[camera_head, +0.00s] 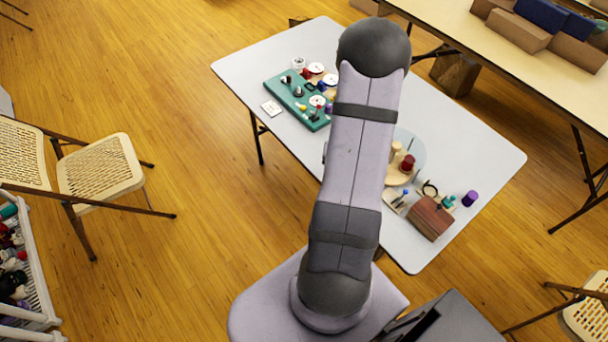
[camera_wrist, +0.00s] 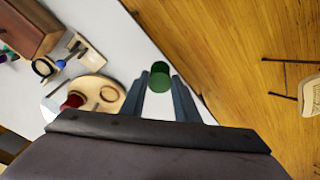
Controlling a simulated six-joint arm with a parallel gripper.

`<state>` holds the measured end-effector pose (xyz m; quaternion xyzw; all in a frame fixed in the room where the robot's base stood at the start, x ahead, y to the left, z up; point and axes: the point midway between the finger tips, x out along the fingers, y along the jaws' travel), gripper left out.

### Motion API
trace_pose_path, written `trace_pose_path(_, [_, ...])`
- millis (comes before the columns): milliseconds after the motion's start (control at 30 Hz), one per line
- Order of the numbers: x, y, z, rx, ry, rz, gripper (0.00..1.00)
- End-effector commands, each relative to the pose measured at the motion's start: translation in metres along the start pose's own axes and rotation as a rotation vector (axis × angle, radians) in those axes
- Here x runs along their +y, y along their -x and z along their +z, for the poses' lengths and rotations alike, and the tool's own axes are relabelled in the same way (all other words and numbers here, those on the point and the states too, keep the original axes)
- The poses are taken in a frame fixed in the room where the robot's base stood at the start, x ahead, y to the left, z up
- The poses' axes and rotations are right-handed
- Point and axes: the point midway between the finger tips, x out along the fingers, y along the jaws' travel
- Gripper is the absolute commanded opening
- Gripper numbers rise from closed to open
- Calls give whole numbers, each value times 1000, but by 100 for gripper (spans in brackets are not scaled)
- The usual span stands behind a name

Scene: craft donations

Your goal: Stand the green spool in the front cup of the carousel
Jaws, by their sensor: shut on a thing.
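In the wrist view, the green spool (camera_wrist: 160,76) is between the fingertips of my gripper (camera_wrist: 160,80), which is shut on it. The spool is over or near the pale table's edge, with wood floor beyond. The carousel (camera_wrist: 88,84) is a tan round disc to the left of my gripper, apart from the spool. A ring-shaped cup (camera_wrist: 109,94) on it looks empty, and a red spool (camera_wrist: 72,101) stands at its lower left. In the head view, the carousel (camera_head: 393,178) shows right of my arm with the red spool (camera_head: 407,163). My gripper and green spool are hidden there.
A brown wooden box (camera_head: 430,218), a purple spool (camera_head: 470,198) and small craft items stand right of the carousel.

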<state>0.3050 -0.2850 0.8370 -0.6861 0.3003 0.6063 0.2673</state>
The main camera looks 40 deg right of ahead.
Motion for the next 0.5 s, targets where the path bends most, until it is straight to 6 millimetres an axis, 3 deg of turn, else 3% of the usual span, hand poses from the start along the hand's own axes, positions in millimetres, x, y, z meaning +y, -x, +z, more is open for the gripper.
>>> trace_pose_path(33, [22,-4,-7,-1,-58,7,14])
trace_pose_path(200, [77,-19,-36,3,-266,32,14])
trace_pose_path(367, [95,-22,-71,7,-446,54,14])
trace_pose_path(500, [106,-8,-106,9,-633,77,14])
